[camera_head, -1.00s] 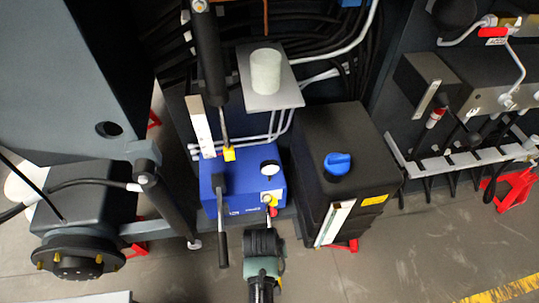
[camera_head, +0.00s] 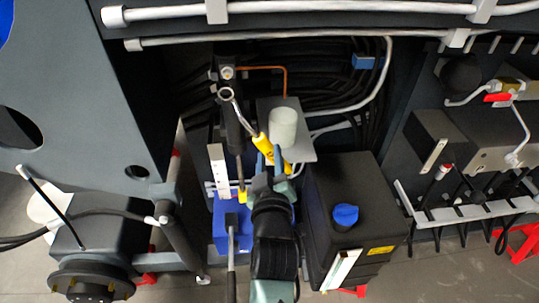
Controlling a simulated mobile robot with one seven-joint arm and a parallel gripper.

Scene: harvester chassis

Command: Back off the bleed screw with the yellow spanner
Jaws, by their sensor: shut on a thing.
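The yellow spanner (camera_head: 262,144) is in my gripper (camera_head: 270,158), whose blue fingers are shut on its yellow handle. Its silver ring end (camera_head: 226,94) points up and left, in front of the upper part of a black cylinder (camera_head: 232,125). A round silver fitting (camera_head: 228,72) sits at the cylinder's top, just above the ring in the picture. I cannot tell whether this fitting is the bleed screw. The ring appears apart from it, but depth is unclear. My wrist hides part of the blue pump unit.
A grey shelf (camera_head: 303,151) with a pale cylinder (camera_head: 284,125) stands close behind the spanner. A black tank (camera_head: 358,210) with a blue cap is at right. Silver pipes (camera_head: 300,36) cross above, and a thin copper pipe (camera_head: 262,68) runs right of the fitting.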

